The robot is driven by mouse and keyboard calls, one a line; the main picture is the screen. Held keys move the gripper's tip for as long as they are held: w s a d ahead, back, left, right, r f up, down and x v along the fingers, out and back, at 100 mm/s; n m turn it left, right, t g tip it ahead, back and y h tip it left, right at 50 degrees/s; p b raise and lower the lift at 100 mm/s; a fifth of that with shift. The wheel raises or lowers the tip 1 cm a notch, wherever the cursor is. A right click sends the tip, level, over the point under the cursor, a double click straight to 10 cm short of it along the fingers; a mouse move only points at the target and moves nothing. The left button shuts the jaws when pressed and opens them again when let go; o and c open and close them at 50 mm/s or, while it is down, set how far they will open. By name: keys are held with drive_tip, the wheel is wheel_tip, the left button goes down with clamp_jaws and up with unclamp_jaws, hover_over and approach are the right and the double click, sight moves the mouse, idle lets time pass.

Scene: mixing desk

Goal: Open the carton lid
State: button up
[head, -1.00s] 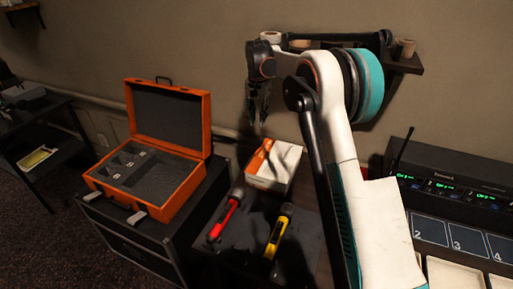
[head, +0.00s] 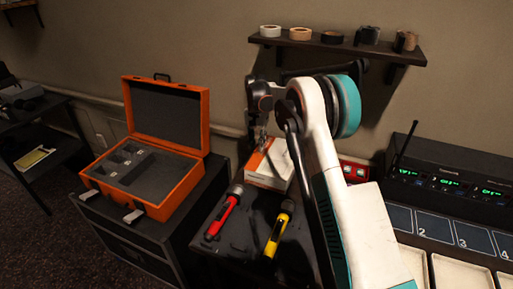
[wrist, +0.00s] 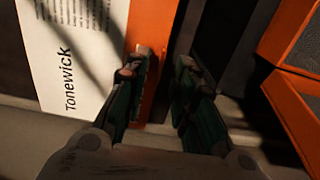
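The carton (head: 270,172) is a small white box with an orange band, standing on the dark case top behind the two microphones. In the wrist view its white lid (wrist: 75,50), with the word "Tonewick" and small print, looks flat and shut. My gripper (head: 262,138) is above the carton in the head view, fingers pointing down. In the wrist view my gripper (wrist: 163,85) is open and empty. Its left finger overlaps the orange band at the carton's edge; its right finger is over the dark gap beside it. I cannot tell whether a finger touches the carton.
An open orange case (head: 165,190) with grey foam stands to the left. A red microphone (head: 223,213) and a yellow microphone (head: 277,235) lie in front of the carton. A shelf (head: 340,46) with tape rolls is above. A mixing desk (head: 450,190) is at right.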

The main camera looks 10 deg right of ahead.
drive_tip(key=shift+f, duration=0.65)
clamp_jaws()
drive_tip(key=shift+r, duration=0.1)
